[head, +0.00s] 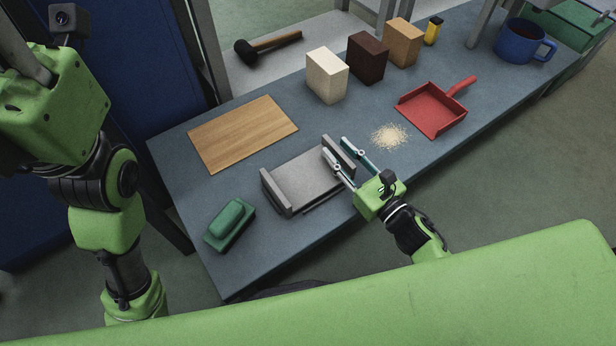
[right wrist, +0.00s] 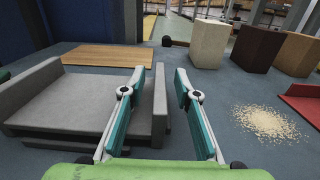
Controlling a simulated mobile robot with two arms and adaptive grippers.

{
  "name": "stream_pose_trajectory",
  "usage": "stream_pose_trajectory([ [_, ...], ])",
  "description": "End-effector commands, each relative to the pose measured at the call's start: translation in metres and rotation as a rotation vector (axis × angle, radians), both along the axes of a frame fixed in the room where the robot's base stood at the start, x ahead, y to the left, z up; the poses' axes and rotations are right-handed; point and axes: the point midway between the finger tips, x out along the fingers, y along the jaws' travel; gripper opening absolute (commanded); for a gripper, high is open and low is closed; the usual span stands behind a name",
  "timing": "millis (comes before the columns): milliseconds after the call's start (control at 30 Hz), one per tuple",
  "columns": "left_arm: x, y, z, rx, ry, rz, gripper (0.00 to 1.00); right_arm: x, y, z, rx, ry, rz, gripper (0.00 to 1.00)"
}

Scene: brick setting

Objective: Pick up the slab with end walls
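The grey slab with end walls (head: 302,180) lies on the blue-grey bench top, with one upright wall at each end. It also fills the left half of the right wrist view (right wrist: 85,103). My right gripper (head: 335,147) is open at the slab's right end wall. In the right wrist view its two teal-padded fingers (right wrist: 160,86) stand apart, one on each side of that wall, with visible gaps to it. The left finger is over the slab's inner side and the right finger is outside it. My left arm shows at the left, but its fingers are out of view.
A green-handled block (head: 230,224) lies left of the slab, and a wooden board (head: 243,132) behind it. Sawdust (head: 390,136), a red dustpan (head: 432,110), three upright blocks (head: 367,58) and a blue mug (head: 520,42) are farther right. A mallet (head: 268,45) lies behind.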

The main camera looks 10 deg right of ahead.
Motion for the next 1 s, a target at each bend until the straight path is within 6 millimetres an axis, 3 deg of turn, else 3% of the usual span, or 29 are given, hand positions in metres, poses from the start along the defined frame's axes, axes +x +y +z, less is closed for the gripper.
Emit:
stream_pose_trajectory([
  [300,-0.002,-0.001,0.001,0.002,-0.007,0.001,0.41,0.006,0.003,0.000,0.001,0.001,0.000,0.29],
  [400,-0.002,-0.001,0.001,0.001,-0.007,0.000,0.41,0.006,0.003,0.000,0.001,0.001,0.000,0.03],
  [433,-0.002,-0.001,0.001,0.002,-0.007,0.000,0.41,0.006,0.003,0.000,0.001,0.001,0.000,0.00],
  [1000,-0.002,0.000,0.006,-0.002,-0.010,-0.002,0.41,0.006,0.003,0.011,0.004,-0.004,0.002,0.00],
])
